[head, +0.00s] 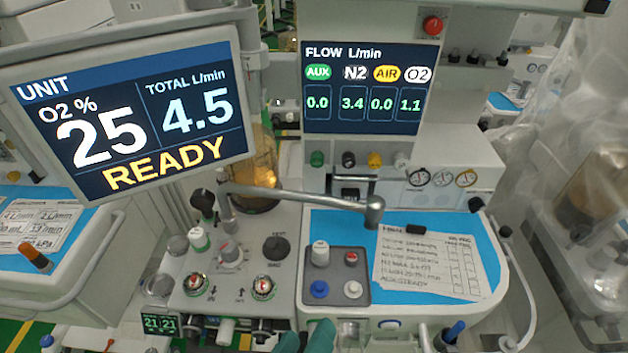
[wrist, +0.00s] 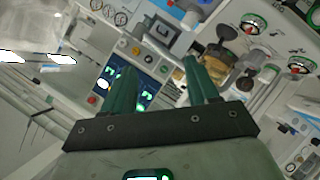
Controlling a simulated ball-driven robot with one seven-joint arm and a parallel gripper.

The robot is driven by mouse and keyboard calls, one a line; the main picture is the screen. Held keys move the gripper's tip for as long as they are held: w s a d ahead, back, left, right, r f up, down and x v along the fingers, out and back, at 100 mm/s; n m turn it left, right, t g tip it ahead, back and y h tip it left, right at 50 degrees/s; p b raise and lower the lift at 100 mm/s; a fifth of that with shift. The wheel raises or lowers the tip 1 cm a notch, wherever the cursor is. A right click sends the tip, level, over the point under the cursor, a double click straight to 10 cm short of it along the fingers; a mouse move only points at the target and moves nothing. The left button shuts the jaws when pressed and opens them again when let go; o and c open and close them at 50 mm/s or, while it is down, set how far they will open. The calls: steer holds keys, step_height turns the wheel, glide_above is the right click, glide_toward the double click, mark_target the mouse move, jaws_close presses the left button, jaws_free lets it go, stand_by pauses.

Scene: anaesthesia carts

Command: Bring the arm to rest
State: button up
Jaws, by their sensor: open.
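My gripper (head: 306,337) shows at the bottom edge of the head view as two teal fingertips, low in front of the anaesthesia cart (head: 240,318). In the wrist view the gripper (wrist: 158,66) has its two teal fingers spread apart, with nothing between them. The cart front shows tilted beyond the fingers. In the head view the rest of my arm is out of the picture. I see no contact between the fingers and the cart, but the gap to it is hard to judge.
A unit screen (head: 130,112) reading READY and a flow screen (head: 362,90) stand above the worktop. A metal arm (head: 300,197) crosses over the knobs. A paper sheet (head: 430,266) lies on the blue mat (head: 335,228). A plastic-draped machine (head: 590,190) stands at the right.

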steer(key=d+f+m+g, duration=0.1)
steer(key=d+f+g, duration=0.2)
steer(key=d+f, duration=0.4)
steer(key=d+f+m+g, duration=0.1)
steer(key=d+f+g, duration=0.35)
steer(key=d, duration=0.55)
steer(key=s+d+f+m+g+y, duration=0.3)
steer(key=s+d+f+g+y, duration=0.1)
steer(key=s+d+f, duration=0.5)
steer(key=s+d, duration=0.2)
steer(key=shift+s+d+m+y, duration=0.25)
steer(key=shift+d+m+y, duration=0.15)
